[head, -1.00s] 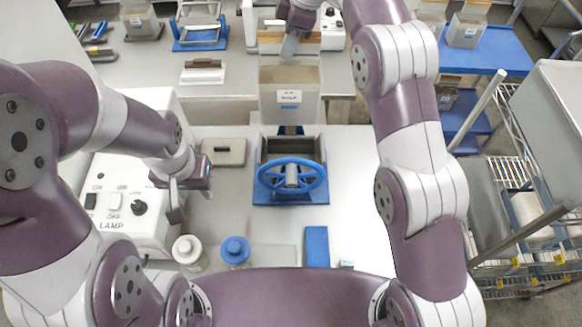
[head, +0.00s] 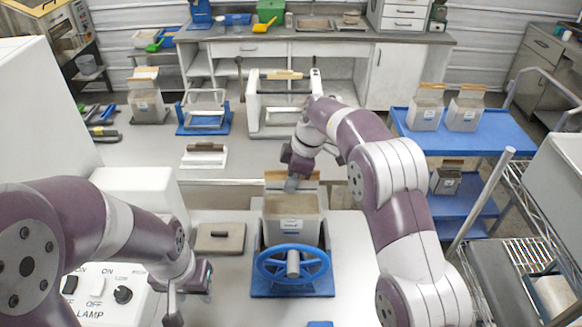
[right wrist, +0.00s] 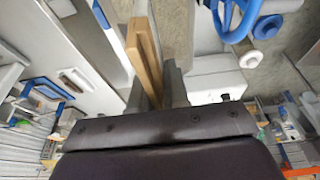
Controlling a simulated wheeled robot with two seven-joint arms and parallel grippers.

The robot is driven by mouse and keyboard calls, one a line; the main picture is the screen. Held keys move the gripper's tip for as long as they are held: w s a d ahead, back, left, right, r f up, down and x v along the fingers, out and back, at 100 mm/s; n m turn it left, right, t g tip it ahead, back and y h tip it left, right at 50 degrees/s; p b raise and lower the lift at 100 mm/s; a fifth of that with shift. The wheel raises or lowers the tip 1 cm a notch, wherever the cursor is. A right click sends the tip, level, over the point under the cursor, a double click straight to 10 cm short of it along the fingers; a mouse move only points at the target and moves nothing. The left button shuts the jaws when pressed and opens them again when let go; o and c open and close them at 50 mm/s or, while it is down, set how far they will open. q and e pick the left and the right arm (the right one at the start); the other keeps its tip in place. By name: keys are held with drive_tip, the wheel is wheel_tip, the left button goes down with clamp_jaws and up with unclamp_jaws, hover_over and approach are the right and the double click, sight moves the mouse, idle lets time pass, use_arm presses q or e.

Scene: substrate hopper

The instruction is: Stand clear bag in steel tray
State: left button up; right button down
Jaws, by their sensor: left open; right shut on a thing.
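The clear bag (head: 293,207) holds brown material and has a white label and a wooden strip along its top. My right gripper (head: 291,184) is shut on its top; the right wrist view shows my jaws (right wrist: 163,88) at the wooden strip (right wrist: 144,60). The bag is upright at the steel tray (head: 325,240), a box-like holder on a blue base with a blue handwheel (head: 292,264) in front. The bag's lower end is hidden, so I cannot tell if it touches the tray floor. My left gripper (head: 190,290) is open and empty, left of the tray.
A flat grey plate (head: 220,238) lies left of the tray. A lamp box (head: 110,290) with switches stands at the front left. Similar bags stand on a blue cart (head: 480,135) at right and on the back bench. The bench right of the tray is clear.

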sight(291, 198)
wheel_tip(291, 198, down, 7)
drive_tip(key=shift+r+p, duration=0.15)
drive_tip(key=shift+p, duration=1.05)
wheel_tip(291, 198, down, 3)
drive_tip(key=shift+f+p, duration=0.1)
drive_tip(key=shift+p, duration=0.8)
drive_tip(key=shift+w+f, duration=0.1)
drive_tip(key=shift+f, duration=0.35)
drive_tip(key=c, duration=1.2)
unclamp_jaws()
drive_tip(key=shift+f, duration=0.1)
drive_tip(key=shift+o, duration=0.4)
drive_tip(key=shift+s, duration=0.25)
